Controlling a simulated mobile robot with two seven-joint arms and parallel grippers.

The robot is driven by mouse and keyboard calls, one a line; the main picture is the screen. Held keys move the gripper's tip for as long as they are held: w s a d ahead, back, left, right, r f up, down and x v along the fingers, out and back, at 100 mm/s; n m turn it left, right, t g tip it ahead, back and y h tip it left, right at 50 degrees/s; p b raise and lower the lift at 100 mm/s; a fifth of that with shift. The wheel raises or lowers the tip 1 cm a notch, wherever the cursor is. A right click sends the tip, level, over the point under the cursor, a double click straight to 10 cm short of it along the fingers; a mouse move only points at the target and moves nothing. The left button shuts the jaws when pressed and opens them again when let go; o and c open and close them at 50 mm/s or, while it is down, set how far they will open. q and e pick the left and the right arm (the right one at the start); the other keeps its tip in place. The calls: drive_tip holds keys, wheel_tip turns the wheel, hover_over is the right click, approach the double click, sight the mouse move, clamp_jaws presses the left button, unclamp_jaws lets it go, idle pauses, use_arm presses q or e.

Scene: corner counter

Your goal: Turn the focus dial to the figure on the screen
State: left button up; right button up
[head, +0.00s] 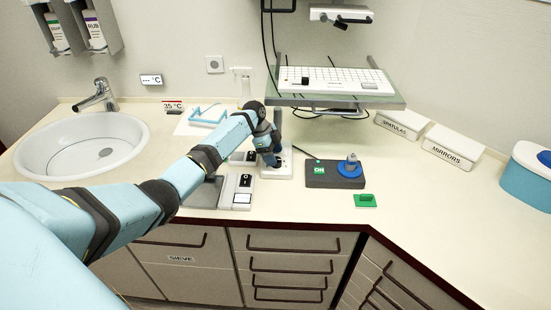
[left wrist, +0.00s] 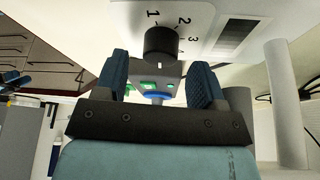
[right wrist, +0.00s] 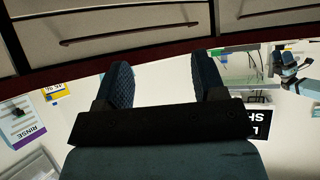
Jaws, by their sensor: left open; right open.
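The focus dial is a black knob (left wrist: 160,40) on a white panel with figures around it; 1, 2 and 3 are readable in the left wrist view. A small white mark shows at the knob's lower edge. A dark grey striped rectangle, perhaps the screen (left wrist: 240,36), lies right of the figures; I can read no figure on it. My left gripper (left wrist: 160,66) is open, its fingertips either side of the knob, with no contact visible. In the head view my left gripper (head: 267,148) hides much of the white device (head: 277,172). My right gripper (right wrist: 165,75) is open and empty.
A black box (head: 318,181) with a blue part (head: 350,171) and a green piece (head: 366,200) stand right of the device. A white switch unit (head: 235,203) is at its left.

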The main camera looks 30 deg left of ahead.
use_arm(q)
drive_tip(key=v, duration=0.4)
drive_tip(key=shift+r+b, duration=0.2)
drive_tip(key=shift+b, duration=0.1)
drive_tip(key=shift+a+r, duration=0.2)
drive_tip(key=shift+r, duration=0.3)
drive_tip(key=shift+s, duration=0.1)
